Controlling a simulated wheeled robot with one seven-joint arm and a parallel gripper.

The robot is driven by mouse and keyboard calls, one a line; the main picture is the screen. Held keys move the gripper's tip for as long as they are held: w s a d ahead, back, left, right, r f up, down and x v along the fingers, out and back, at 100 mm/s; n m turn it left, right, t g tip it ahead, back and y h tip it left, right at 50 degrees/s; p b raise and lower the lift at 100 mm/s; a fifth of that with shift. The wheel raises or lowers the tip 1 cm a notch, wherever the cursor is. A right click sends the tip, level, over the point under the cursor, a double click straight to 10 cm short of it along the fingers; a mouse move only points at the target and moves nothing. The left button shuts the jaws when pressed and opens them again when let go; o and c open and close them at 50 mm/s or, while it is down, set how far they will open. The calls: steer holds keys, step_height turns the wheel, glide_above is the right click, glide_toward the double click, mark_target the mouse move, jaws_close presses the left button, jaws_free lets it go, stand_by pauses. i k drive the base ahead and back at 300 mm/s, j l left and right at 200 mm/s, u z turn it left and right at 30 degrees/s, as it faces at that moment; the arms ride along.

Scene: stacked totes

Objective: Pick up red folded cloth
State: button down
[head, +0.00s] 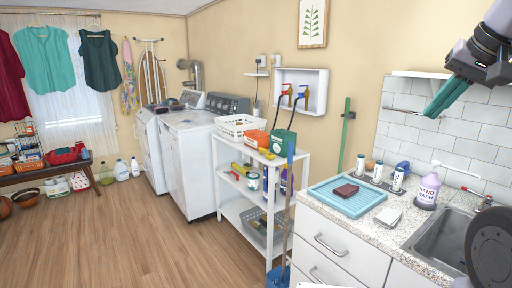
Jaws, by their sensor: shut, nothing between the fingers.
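A dark red, flat folded piece (346,191), which looks like the red folded cloth, lies on a light blue ribbed tray (325,203) on the speckled counter. My gripper (432,114) is at the upper right, in front of the white tiled wall, with its teal fingers pointing down and left. The fingers are together and hold nothing. The gripper is above and to the right of the cloth in the picture, well apart from it.
Several small white bottles (378,173) stand behind the tray. A pale block (388,217) lies right of it. A purple hand wash bottle (428,188) and the sink (440,246) are farther right. A white shelf cart (231,178) stands left of the counter. The wooden floor at left is open.

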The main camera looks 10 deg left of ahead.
mark_target(347, 190)
steer(key=i+j, duration=0.15)
steer(key=j, duration=0.15)
steer(key=i+j+z, duration=0.15)
steer(key=j, duration=0.15)
steer(key=i+j, duration=0.15)
steer(key=j, duration=0.2)
steer(key=i+j+z, duration=0.1)
steer(key=j, duration=0.2)
steer(key=i+j+z, duration=0.1)
steer(key=j, duration=0.25)
steer(key=i, duration=0.05)
